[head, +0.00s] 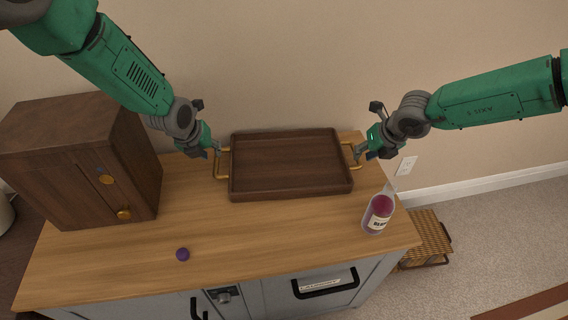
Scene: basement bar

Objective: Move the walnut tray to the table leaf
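The walnut tray (290,192) is a dark brown rectangular tray with raised walls and a brass handle at each end. It is at the back of the wooden cabinet top and looks empty. My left gripper (213,150) is at the tray's left handle (216,177). My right gripper (361,151) is at the right handle (352,161). Both sets of fingertips overlap the handles, but they are too small to tell whether they are closed. I cannot make out a table leaf.
A dark wooden box (75,165) with brass knobs stands at the left of the cabinet top (260,235). A small purple ball (182,254) lies near the front. A labelled bottle (378,214) stands at the right edge.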

